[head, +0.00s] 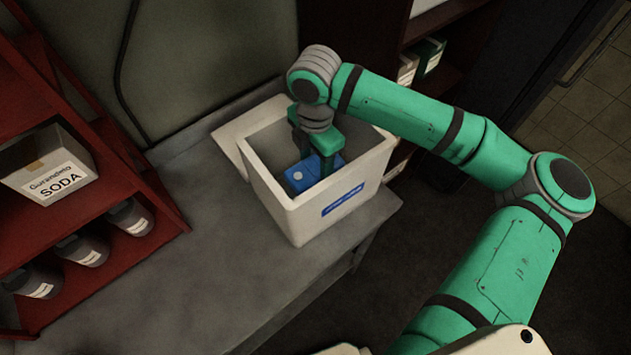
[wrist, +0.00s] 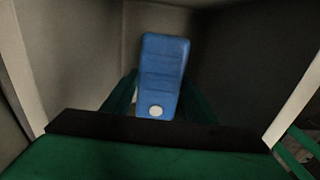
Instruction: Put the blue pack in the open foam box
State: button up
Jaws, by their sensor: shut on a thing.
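The blue pack (head: 301,178) is inside the open white foam box (head: 312,219), below the level of its rim. My gripper (head: 325,168) reaches down into the box from above and is shut on the pack. In the wrist view the blue pack (wrist: 162,77), with a white round spot at its near end, sits between the two green fingers (wrist: 158,100), with the grey inner walls of the box around it. Whether the pack touches the box floor cannot be told.
The box stands on a grey bench (head: 210,255), its lid (head: 229,152) at its left side. A red shelf (head: 150,185) at left holds a soda box (head: 50,175) and several dark jars (head: 85,250). A dark shelf (head: 455,75) stands behind. The bench front is clear.

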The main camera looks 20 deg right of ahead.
aim_at(315, 165)
jog(key=shift+w+d+f, duration=0.1)
jog(key=shift+f, duration=3.7)
jog(key=shift+f, duration=0.1)
jog(key=o, duration=1.4)
jog(key=shift+f, duration=0.1)
notch_tip(315, 165, up, 12)
jog(key=shift+r, duration=0.25)
